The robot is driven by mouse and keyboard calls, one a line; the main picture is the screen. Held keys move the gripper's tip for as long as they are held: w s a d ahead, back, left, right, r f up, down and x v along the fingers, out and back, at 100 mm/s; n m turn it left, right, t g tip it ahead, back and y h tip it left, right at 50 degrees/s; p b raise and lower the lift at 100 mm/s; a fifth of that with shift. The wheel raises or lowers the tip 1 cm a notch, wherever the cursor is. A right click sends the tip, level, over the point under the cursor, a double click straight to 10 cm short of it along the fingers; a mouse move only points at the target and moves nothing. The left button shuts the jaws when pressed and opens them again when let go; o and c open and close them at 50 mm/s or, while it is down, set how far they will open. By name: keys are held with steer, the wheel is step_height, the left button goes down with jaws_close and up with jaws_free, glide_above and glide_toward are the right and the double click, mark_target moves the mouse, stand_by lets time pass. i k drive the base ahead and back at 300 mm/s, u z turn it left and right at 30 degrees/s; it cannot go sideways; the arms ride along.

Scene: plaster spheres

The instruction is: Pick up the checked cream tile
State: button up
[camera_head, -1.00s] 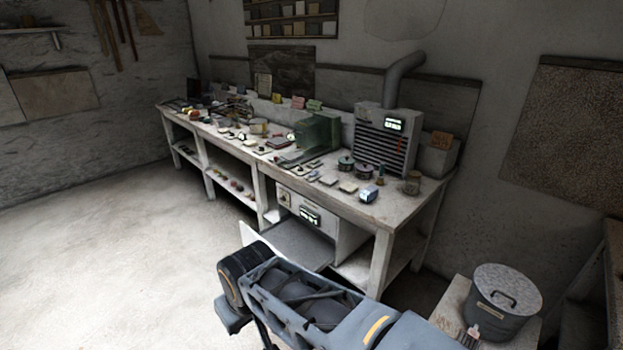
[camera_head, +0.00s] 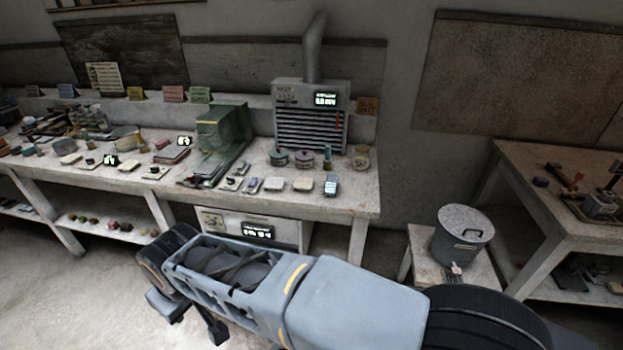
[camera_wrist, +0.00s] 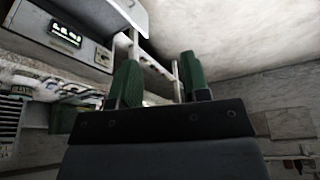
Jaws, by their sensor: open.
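Several small cream tiles lie on the long workbench (camera_head: 340,202) in the head view. Two lie side by side near the bench's front right, a left one (camera_head: 273,184) and a right one (camera_head: 302,184). Others lie further left, one toward the middle (camera_head: 128,165) and one beyond it (camera_head: 70,158). They are too small for me to tell which one is checked. My gripper (camera_wrist: 158,82) shows in the wrist view with its two green fingers apart and nothing between them. It is away from the tiles, which I cannot make out in the wrist view.
A vented grey unit (camera_head: 312,118) with a pipe and a green translucent box (camera_head: 222,128) stand on the bench. Small pots (camera_head: 279,156) stand behind the two right tiles. A lidded bucket (camera_head: 462,236) sits right of the bench. Floor is clear at the lower left.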

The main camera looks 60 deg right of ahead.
mark_target(301, 184)
steer(key=z, duration=1)
steer(key=i, duration=1)
steer(key=z, duration=0.95)
